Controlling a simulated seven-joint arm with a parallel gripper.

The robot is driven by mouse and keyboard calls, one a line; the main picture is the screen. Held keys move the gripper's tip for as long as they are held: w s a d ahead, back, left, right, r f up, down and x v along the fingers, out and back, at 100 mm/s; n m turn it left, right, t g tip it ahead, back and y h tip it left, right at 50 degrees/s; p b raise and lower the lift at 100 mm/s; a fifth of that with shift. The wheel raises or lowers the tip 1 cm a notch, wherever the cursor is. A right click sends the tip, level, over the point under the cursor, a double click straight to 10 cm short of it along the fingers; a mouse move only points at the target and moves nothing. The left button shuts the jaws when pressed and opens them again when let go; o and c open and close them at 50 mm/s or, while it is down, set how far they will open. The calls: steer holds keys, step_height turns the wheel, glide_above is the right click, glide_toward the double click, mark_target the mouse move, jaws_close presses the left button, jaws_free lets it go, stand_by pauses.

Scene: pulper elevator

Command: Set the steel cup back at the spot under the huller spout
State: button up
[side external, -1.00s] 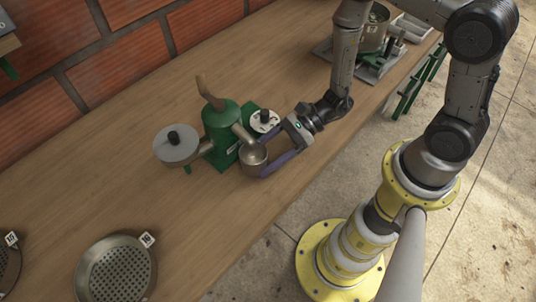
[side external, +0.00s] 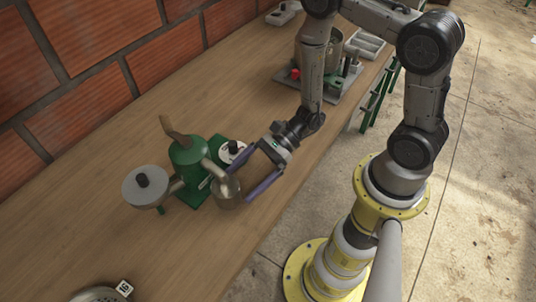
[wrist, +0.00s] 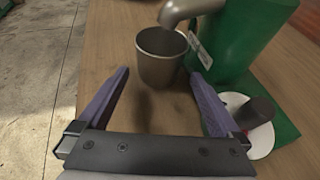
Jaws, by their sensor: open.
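The steel cup (side external: 227,193) stands upright on the wooden table, beneath the end of the grey spout (side external: 213,169) of the green huller (side external: 188,158). In the wrist view, the cup (wrist: 160,62) is in front of my gripper, with the spout (wrist: 186,9) overlapping its rim from above. My gripper (side external: 240,173) is open, its two purple fingers pointing at the cup. In the wrist view, the fingertips (wrist: 160,74) are spread wider than the cup, with bare table between them. Nothing is held. Whether the cup is exactly on its spot cannot be told.
A white disc with a dark knob (wrist: 250,120) lies beside the right finger on the huller's green base. A round grey plate (side external: 146,186) is on the huller's far side. A tagged pan (side external: 98,295) is at the lower left. The table's front edge is close to my gripper.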

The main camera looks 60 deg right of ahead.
steer(key=v, duration=1.1)
steer(key=shift+s, duration=0.1)
steer(key=shift+a+r, duration=0.15)
steer(key=shift+a, duration=0.1)
steer(key=s+a+r+n+g+h, duration=0.2)
steer(key=r+n, duration=0.5)
steer(key=r, duration=0.1)
steer(key=s+a+r+n+g+h, duration=0.1)
steer(key=s+a+r+n+h, duration=0.15)
steer(key=r+n, duration=0.45)
steer(key=s+d+r+n+t+h, duration=0.2)
steer(key=d+r+n+h, duration=0.1)
steer(key=d+h, duration=0.1)
steer(key=s+d+r+n+t+h, duration=0.2)
steer(key=s+d+r+n+h, duration=0.1)
steer(key=d, duration=0.4)
steer(key=shift+s+n+h, duration=0.3)
steer(key=shift+n+h, duration=0.45)
steer(key=shift+n, duration=0.05)
steer(key=shift+d, duration=0.1)
